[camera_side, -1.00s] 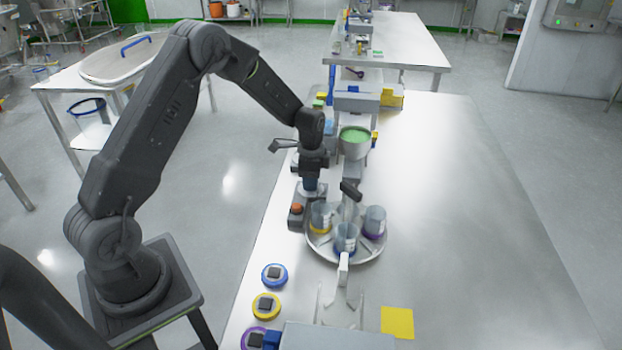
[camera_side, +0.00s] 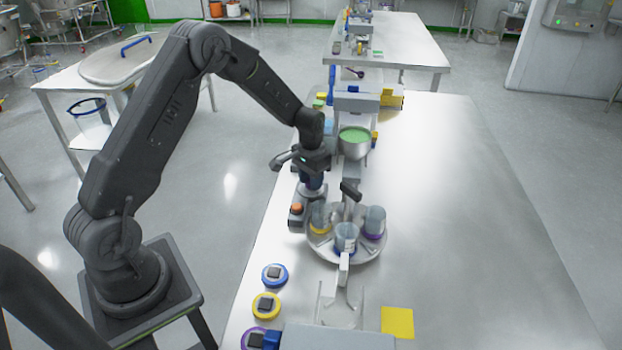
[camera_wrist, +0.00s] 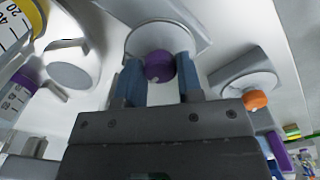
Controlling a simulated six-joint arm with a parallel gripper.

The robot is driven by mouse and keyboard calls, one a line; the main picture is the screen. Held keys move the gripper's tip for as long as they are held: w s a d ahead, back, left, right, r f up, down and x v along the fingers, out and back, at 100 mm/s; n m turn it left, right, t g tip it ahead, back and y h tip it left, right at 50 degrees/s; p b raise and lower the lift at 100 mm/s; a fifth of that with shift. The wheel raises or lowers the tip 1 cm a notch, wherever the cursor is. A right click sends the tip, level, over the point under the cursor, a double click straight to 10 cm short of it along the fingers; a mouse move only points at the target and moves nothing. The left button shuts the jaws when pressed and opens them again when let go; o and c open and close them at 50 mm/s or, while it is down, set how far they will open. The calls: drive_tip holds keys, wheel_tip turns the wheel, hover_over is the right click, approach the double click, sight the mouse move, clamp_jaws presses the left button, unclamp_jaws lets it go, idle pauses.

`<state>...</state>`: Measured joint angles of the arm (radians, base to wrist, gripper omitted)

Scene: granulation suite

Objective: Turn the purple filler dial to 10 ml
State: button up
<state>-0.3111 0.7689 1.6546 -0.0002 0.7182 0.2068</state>
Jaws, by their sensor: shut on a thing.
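The purple filler dial (camera_wrist: 158,65) shows in the wrist view as a purple knob on a round pale base. A small light mark shows near its lower edge. My gripper (camera_wrist: 159,76) has its two blue fingers on either side of the knob and is shut on it. In the side view my gripper (camera_side: 312,184) points down over the left edge of the table, beside the round tray. It hides the dial there. I cannot read a 10 ml mark or any scale number at the dial.
An orange button (camera_wrist: 256,99) sits right of the dial in the wrist view. The round tray (camera_side: 372,250) with several clear beakers stands close by. A bowl of green material (camera_side: 354,138) is behind. The right side of the table (camera_side: 470,220) is clear.

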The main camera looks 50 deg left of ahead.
drive_tip(key=n, duration=0.3)
drive_tip(key=shift+n, duration=2.3)
drive_tip(key=o, duration=0.9)
wheel_tip(320, 180, up, 14)
drive_tip(key=shift+f, duration=0.1)
